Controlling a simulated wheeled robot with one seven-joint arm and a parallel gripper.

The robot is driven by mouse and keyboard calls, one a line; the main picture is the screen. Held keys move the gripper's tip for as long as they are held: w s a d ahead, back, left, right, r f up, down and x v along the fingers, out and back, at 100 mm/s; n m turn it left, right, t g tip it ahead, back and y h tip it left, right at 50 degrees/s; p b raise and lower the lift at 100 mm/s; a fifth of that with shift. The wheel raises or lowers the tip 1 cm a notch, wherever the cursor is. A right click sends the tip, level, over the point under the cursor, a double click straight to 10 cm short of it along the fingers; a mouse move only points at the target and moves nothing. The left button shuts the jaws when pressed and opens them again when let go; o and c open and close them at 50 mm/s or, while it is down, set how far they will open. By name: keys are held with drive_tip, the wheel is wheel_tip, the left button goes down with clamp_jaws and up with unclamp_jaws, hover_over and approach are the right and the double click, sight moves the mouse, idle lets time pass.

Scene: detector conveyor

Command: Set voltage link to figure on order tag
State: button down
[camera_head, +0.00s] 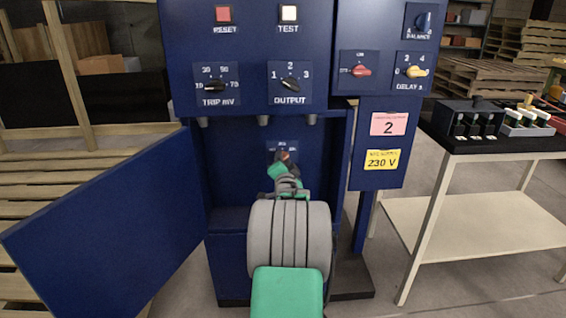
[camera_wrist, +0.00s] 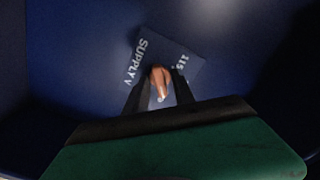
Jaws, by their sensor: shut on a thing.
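The voltage link is a small orange knob (camera_wrist: 160,82) on a blue plate marked "SUPPLY V" (camera_wrist: 172,62) inside the cabinet's open bay. "115" is readable on the plate, which appears turned in the wrist view; any other marking is hidden. My gripper (camera_wrist: 158,90) is shut on the knob, with a dark finger on each side. In the head view my gripper (camera_head: 284,166) reaches into the bay and covers most of the plate (camera_head: 282,146). A yellow tag (camera_head: 382,160) reading "230 V" is on the right panel. A pink tag (camera_head: 388,124) reading "2" is above it.
The blue cabinet door (camera_head: 110,225) stands open at the left. Above the bay are the trip (camera_head: 215,84) and output (camera_head: 290,84) selectors. Red (camera_head: 361,70) and yellow (camera_head: 412,71) knobs sit on the right panel. A table (camera_head: 480,225) stands at the right.

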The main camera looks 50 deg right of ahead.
drive_tip(key=shift+m, duration=0.8)
drive_tip(key=c, duration=1.4)
unclamp_jaws()
drive_tip(key=shift+c, duration=0.2)
drive_tip(key=p+v, duration=0.2)
drive_tip(key=v, duration=0.6)
